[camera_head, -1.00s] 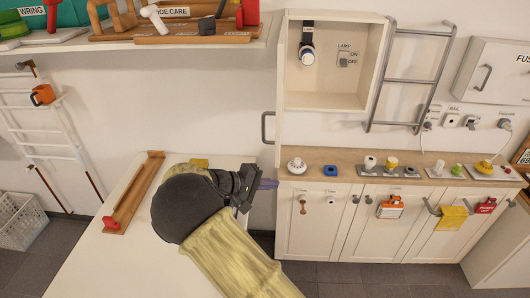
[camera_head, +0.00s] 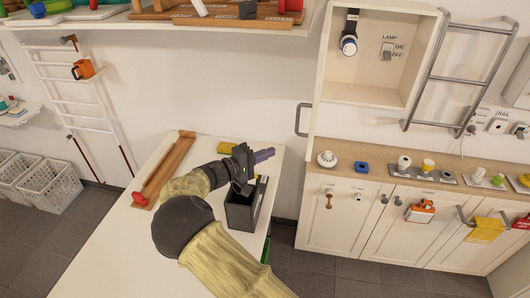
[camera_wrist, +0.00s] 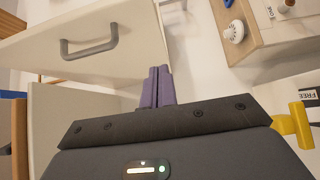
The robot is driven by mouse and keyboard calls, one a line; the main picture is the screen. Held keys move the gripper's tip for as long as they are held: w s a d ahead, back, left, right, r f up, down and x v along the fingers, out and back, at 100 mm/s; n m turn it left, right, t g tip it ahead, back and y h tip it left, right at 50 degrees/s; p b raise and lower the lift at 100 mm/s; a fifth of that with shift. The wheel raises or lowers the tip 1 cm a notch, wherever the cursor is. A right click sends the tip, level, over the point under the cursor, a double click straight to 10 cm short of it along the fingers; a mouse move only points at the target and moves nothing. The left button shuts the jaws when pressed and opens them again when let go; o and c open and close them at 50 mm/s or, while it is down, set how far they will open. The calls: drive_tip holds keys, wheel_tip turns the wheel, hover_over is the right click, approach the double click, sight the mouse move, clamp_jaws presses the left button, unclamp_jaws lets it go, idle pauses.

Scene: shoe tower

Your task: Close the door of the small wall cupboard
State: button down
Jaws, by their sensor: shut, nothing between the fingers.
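The small wall cupboard (camera_head: 372,86) is at the upper right in the head view, its front open and its inside showing. Its door (camera_head: 316,108) stands swung out at the left side, seen nearly edge-on, with a grey handle (camera_head: 302,119) on its left face. In the wrist view, a pale panel (camera_wrist: 135,25) with a grey handle (camera_wrist: 88,46), which looks like this door, lies just beyond my fingers. My gripper (camera_head: 264,156) has its purple fingers shut together and empty, left of and below the door in the picture. Contact cannot be told.
A wooden counter (camera_head: 460,179) with knobs and switches runs below the cupboard. A white table (camera_head: 110,245) with a dark box (camera_head: 238,214) lies under my arm. A shelf (camera_head: 150,21) hangs at the upper left. A ladder-like metal rack (camera_head: 460,75) is right of the cupboard.

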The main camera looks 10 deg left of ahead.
drive_tip(key=w+d+p, duration=0.4)
drive_tip(key=d+p, duration=0.1)
drive_tip(key=d, duration=0.4)
